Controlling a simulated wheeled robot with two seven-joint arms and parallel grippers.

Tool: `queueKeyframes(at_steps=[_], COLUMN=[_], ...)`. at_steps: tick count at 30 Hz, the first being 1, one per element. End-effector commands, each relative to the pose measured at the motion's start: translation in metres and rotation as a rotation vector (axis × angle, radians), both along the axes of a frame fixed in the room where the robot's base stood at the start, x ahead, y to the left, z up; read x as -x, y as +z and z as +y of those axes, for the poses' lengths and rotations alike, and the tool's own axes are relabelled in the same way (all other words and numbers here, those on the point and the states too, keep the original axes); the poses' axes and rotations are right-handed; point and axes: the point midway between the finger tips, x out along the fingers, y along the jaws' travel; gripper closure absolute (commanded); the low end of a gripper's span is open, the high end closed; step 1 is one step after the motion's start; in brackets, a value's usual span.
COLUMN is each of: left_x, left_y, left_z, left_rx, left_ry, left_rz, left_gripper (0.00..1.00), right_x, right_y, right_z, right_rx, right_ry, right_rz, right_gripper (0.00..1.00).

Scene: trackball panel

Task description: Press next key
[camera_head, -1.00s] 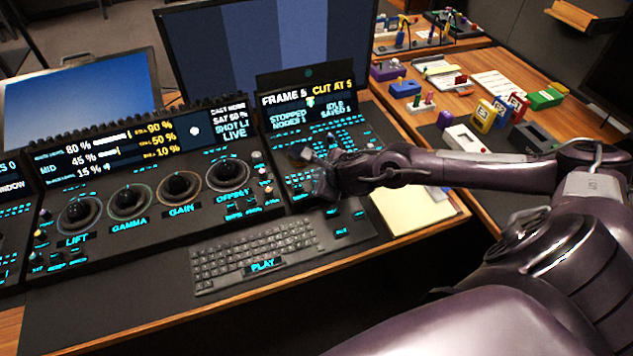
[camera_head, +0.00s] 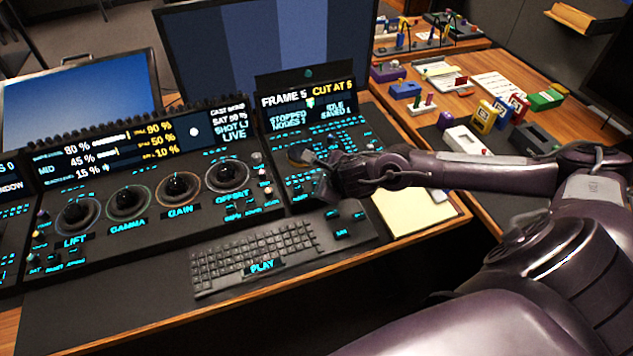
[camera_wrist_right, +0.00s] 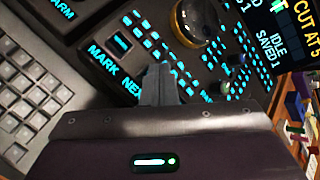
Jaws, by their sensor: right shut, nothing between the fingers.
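My right gripper (camera_head: 322,188) is over the lower part of the right-hand control panel (camera_head: 293,174). In the right wrist view its fingers (camera_wrist_right: 160,72) are together and empty, pointing at the panel. A cyan label beginning "NEX" (camera_wrist_right: 131,87) shows just left of the fingers, and the rest of it is hidden. The key of that label is covered by the fingers. I cannot tell whether the fingertips touch it. The mark key (camera_wrist_right: 121,42) is left of the fingers, above its "MARK" label. My left gripper is not in view.
A round control (camera_wrist_right: 196,22) rises from the panel beyond the fingers. A keyboard (camera_head: 250,252) lies at the panel's front left. The panel screen (camera_head: 308,106) reads "STOPPED" and "IDLE". A pale notepad (camera_head: 410,208) lies to the right, under my arm.

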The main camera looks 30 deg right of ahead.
Motion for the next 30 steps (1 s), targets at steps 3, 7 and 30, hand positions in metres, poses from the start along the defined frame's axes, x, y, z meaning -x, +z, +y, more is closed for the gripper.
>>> queueKeyframes(at_steps=[3,7,30], left_x=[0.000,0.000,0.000], left_y=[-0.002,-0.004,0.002], left_z=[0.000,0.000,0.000], left_rx=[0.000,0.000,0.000], left_ry=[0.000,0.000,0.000], left_rz=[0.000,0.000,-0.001], left_gripper=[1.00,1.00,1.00], right_x=[0.000,0.000,0.000], right_y=[-0.002,-0.003,0.007], right_z=[0.000,0.000,-0.001], right_rx=[0.000,0.000,0.001], right_ry=[-0.001,0.000,-0.001], right_rz=[0.001,0.001,0.001], right_gripper=[1.00,1.00,1.00])
